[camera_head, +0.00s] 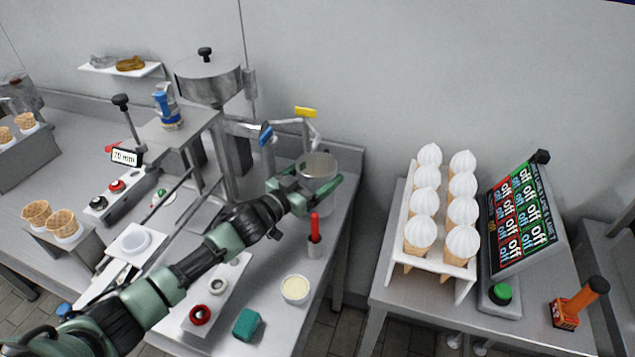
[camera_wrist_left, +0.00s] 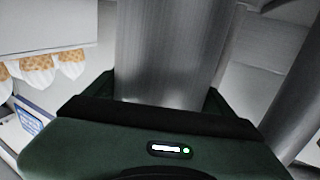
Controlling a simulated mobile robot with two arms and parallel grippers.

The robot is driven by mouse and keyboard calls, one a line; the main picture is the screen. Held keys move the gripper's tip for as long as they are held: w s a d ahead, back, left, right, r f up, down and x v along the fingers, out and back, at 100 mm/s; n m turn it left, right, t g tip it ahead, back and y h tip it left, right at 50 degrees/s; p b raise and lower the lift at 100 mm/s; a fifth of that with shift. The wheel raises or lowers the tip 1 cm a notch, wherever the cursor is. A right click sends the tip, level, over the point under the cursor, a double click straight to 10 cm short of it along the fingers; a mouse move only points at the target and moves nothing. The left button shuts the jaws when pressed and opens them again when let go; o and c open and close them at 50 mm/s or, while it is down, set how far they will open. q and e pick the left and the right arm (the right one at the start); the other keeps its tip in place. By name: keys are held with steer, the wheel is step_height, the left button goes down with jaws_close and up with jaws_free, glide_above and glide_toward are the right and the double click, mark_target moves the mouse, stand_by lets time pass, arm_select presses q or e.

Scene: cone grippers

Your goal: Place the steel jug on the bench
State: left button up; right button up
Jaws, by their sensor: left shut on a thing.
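The steel jug (camera_head: 318,168) is a grey metal cylinder near the right end of the bench (camera_head: 336,240). It also fills the middle of the left wrist view (camera_wrist_left: 168,50). My left gripper (camera_head: 308,190) is shut on the jug, with a green finger on each side of it. The gripper's green body (camera_wrist_left: 160,140) shows below the jug in the left wrist view. The jug looks upright. My right gripper is not in view.
A steel hopper machine (camera_head: 208,78) stands behind the jug to the left. A red-handled tool in a holder (camera_head: 314,240), a cream-filled cup (camera_head: 295,289) and a green block (camera_head: 247,324) are in front. A rack of white-topped cones (camera_head: 407,190) stands on a separate table right.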

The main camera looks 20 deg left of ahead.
arm_select(q)
steer(key=shift+f, duration=0.45)
steer(key=shift+s+a+r, duration=0.1)
steer(key=shift+r, duration=0.05)
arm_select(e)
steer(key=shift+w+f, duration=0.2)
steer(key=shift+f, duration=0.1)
arm_select(q)
steer(key=o, duration=1.8)
steer(key=shift+f, duration=0.2)
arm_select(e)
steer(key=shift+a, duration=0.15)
arm_select(q)
steer(key=shift+r, duration=0.1)
steer(key=shift+b+v, duration=0.75)
steer(key=shift+v, duration=5.35)
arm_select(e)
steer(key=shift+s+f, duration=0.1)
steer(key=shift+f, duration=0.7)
